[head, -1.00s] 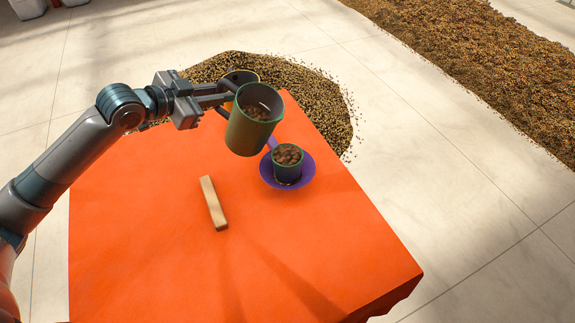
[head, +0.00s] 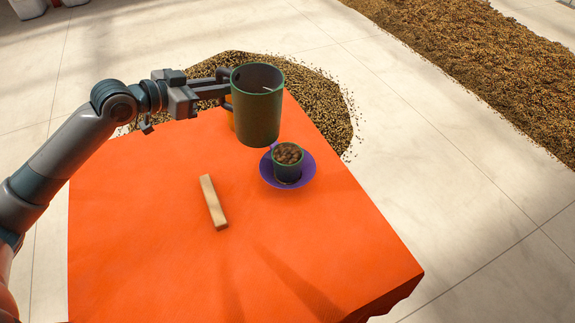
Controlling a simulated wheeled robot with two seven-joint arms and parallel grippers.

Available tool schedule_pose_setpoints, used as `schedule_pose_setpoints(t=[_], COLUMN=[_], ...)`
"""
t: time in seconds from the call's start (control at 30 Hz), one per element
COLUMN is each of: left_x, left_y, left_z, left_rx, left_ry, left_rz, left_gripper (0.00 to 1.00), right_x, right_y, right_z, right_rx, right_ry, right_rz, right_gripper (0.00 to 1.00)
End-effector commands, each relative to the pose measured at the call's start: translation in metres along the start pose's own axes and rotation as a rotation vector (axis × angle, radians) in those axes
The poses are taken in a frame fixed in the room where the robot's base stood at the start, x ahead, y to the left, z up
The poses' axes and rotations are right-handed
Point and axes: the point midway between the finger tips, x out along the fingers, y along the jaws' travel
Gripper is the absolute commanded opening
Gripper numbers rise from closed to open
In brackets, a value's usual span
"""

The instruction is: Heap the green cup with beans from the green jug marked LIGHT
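The green jug (head: 256,118) is held up near the far corner of the table, roughly upright. Its inner wall shows, but no beans are visible inside, and no LIGHT mark can be read. My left gripper (head: 226,90) is shut on the jug at its left, handle side. The green cup (head: 288,170) stands on a purple saucer (head: 306,178), below and right of the jug. Beans (head: 288,154) fill the cup to its rim and look slightly mounded. My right gripper is not in view.
A wooden block (head: 213,202) lies on the orange table (head: 330,255). A bean pile (head: 325,100) lies on the floor beyond the table. The front of the table is clear.

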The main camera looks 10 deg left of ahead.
Motion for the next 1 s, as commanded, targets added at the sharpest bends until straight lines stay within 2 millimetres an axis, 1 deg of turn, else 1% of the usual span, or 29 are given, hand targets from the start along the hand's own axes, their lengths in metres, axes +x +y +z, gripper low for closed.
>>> schedule_pose_setpoints(t=[0.03,0.13,0.57,0.73,1.0], left_x=[0.002,0.004,0.004,-0.002,-0.018], left_y=[0.002,0.004,0.006,0.01,0.024], left_z=[0.004,0.009,0.008,0.004,-0.003], left_rx=[-0.022,-0.058,-0.074,-0.072,-0.072], left_ry=[0.011,0.026,0.032,0.031,0.03], left_rz=[0.007,0.018,0.023,0.022,0.022], left_gripper=[0.0,0.0,0.0,0.0,0.0], right_x=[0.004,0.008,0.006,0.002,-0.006], right_y=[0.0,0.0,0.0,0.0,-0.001], right_z=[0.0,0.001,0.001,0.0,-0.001], right_rx=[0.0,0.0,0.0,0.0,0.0], right_ry=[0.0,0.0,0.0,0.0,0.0], right_rz=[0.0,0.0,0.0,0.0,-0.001], right_gripper=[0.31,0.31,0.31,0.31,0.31])
